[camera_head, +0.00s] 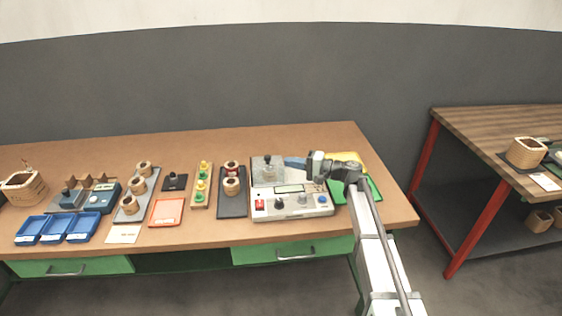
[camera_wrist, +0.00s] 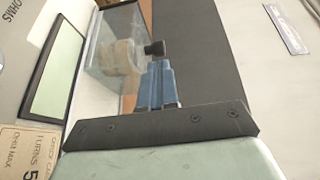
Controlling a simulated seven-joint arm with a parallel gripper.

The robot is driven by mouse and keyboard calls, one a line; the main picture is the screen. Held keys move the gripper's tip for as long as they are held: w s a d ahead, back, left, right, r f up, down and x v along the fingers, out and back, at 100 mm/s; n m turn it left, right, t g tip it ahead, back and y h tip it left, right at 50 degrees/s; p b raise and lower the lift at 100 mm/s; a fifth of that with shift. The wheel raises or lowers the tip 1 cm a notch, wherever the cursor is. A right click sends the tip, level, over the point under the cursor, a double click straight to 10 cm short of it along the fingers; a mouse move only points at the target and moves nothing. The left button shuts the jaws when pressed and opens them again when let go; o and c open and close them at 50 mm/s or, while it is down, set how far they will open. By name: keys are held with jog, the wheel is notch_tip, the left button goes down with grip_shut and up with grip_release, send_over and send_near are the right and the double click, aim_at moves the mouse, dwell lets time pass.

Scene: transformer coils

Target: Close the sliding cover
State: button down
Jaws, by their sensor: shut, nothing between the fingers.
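The clear sliding cover (camera_head: 262,178) is on the left part of the grey test device (camera_head: 290,211). In the wrist view the cover (camera_wrist: 110,45) is a see-through box. A tan wound coil (camera_wrist: 122,58) shows through its wall. A black knob (camera_wrist: 155,48) sits at the cover's right side, just beyond my blue fingertips. My gripper (camera_head: 286,162) reaches in from the right above the device's back. Its fingers (camera_wrist: 161,64) are together and empty. I cannot tell whether they touch the knob, or how far the cover is slid.
The device front has a red switch (camera_head: 260,205), a display and knobs. A black mat with coils (camera_head: 233,204) lies close on its left. A green tray (camera_head: 371,190) and a yellow tray (camera_head: 353,157) lie to its right. Bare table (camera_head: 392,212) shows at the right end.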

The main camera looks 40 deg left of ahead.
jog(key=v, duration=0.8)
jog(key=shift+w+d, duration=0.1)
jog(key=shift+d, duration=0.3)
